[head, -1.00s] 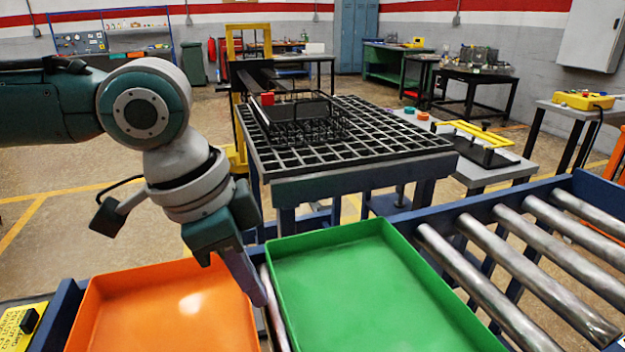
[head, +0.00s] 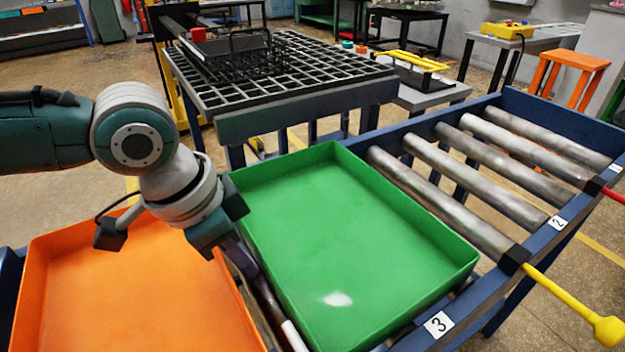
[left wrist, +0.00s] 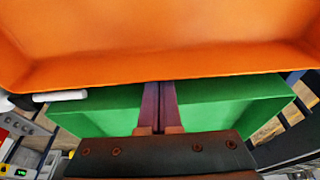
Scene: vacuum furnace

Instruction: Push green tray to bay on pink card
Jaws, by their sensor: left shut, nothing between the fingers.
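The green tray (head: 350,235) lies flat and empty on the roller conveyor in the head view; its wall also shows in the left wrist view (left wrist: 225,112). My left gripper (head: 247,266) points down into the narrow gap between the green tray's left wall and the orange tray. In the left wrist view its fingers (left wrist: 159,100) are together and empty, close against the green wall; I cannot tell whether they touch. The pink card is not in view. My right gripper is not in view.
The orange tray (head: 130,290) lies just left of the green one. Bare rollers (head: 480,180) run free to the right. Labels 3 (head: 438,324) and 2 (head: 557,222) mark the front rail. A yellow-handled lever (head: 570,300) and a red one (head: 612,194) stick out there.

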